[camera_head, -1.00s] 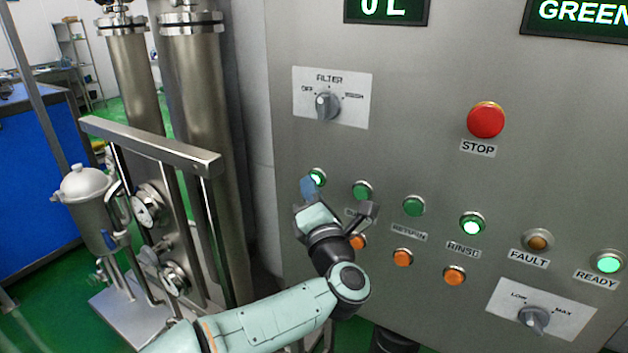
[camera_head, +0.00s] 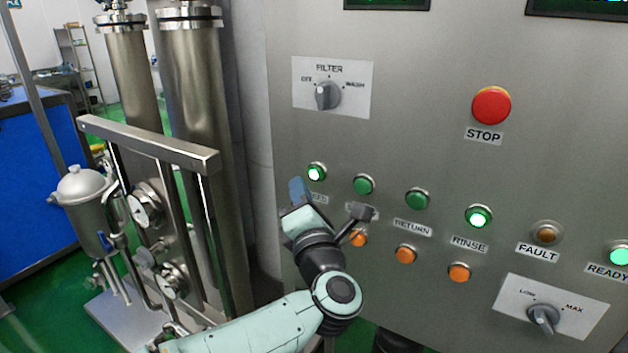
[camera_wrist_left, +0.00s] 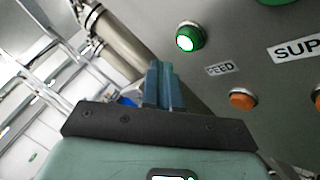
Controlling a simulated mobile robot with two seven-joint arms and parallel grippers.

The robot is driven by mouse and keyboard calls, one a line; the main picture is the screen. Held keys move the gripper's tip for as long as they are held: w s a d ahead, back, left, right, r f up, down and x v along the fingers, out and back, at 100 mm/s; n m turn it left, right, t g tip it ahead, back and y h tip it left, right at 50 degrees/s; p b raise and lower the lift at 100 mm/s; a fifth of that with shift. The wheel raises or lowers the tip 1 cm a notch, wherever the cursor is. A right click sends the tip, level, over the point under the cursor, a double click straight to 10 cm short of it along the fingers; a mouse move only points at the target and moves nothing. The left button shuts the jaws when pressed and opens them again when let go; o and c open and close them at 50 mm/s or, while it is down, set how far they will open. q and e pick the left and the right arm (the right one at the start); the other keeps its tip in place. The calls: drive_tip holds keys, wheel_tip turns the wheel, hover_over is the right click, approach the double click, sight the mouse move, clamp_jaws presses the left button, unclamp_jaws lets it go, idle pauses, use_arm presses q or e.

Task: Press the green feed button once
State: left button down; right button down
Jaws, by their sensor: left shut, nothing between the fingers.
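The green feed button (camera_head: 316,172) is lit at the left end of the button row on the steel panel. In the left wrist view the lit feed button (camera_wrist_left: 188,37) is up and to the right of the fingertips, above the label FEED. My left gripper (camera_head: 297,187) is shut and empty. Its blue fingers stand just left of the feed button in the head view. In the left wrist view the fingers (camera_wrist_left: 160,66) are together and apart from the button. My right gripper is not in view.
Beside the feed button are more green buttons (camera_head: 363,185), with orange ones (camera_head: 405,254) below. A red STOP button (camera_head: 491,105) is upper right. A FILTER knob (camera_head: 327,95) is above. Steel pipework with a handrail (camera_head: 150,143) stands left of the panel.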

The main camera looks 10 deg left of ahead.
use_arm(q)
drive_tip(key=s+b, duration=0.1)
drive_tip(key=s+a+b, duration=0.1)
drive_tip(key=s, duration=0.1)
idle(0.8)
